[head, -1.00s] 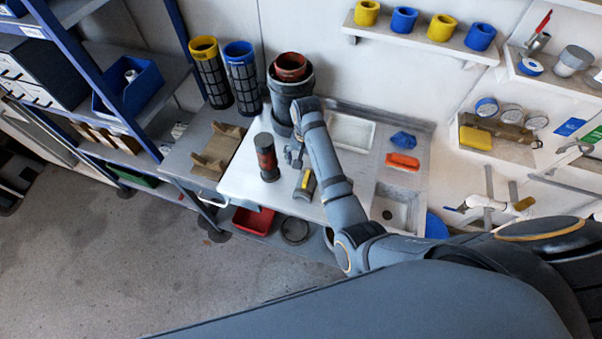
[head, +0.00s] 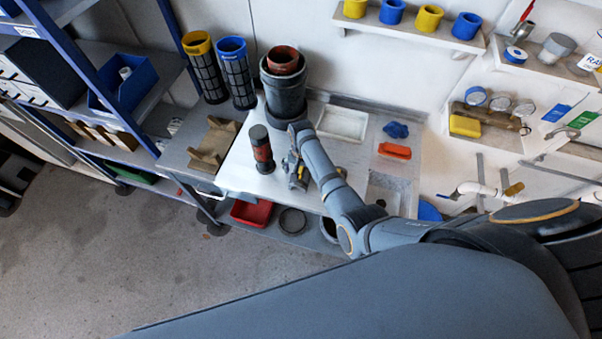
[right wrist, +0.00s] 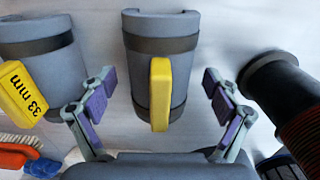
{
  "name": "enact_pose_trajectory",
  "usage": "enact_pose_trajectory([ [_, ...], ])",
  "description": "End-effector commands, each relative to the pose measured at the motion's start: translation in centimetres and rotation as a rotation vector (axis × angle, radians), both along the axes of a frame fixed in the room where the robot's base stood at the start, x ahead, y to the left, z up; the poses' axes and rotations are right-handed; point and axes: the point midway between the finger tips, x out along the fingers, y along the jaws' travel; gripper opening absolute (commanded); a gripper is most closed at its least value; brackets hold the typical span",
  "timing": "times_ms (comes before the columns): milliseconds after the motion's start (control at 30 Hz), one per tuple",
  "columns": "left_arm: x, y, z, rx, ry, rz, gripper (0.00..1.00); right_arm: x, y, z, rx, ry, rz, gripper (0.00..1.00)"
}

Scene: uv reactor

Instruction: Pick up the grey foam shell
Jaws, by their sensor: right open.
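A grey foam shell (right wrist: 140,72), half-round with a dark band and a yellow tab, lies in the middle of the right wrist view. A second grey shell (right wrist: 35,50) with a yellow tag reading "33 mm" lies left of it there. My right gripper (right wrist: 157,88) is open, with one finger on each side of the middle shell and visible gaps between. In the head view the right gripper (head: 294,163) is over the bench and largely covers that shell. The second shell seems hidden by my arm there. My left gripper is not in view.
A dark cylinder with a red band (head: 262,150) stands close left of the right gripper. A large grey pot (head: 284,95) stands behind. A white tray (head: 343,123), an orange brush (head: 395,151) and a blue cloth (head: 396,130) lie to the right.

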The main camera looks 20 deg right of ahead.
Motion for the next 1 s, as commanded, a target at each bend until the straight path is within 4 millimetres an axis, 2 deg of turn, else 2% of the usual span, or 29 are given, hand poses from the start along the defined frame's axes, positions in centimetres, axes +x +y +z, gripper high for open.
enact_pose_trajectory([
  [67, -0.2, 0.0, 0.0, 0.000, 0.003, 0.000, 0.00, 0.0, 0.0, 0.0, 0.000, 0.000, 0.000, 0.89],
  [433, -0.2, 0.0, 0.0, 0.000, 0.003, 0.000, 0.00, 0.0, 0.0, 0.0, 0.000, 0.000, 0.000, 0.40],
  [767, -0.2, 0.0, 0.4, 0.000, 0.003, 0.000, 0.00, 0.0, -0.1, 0.4, 0.000, 0.000, 0.000, 0.39],
  [1000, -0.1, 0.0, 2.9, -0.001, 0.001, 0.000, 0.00, 0.2, -0.4, 3.1, -0.001, 0.000, 0.002, 0.39],
])
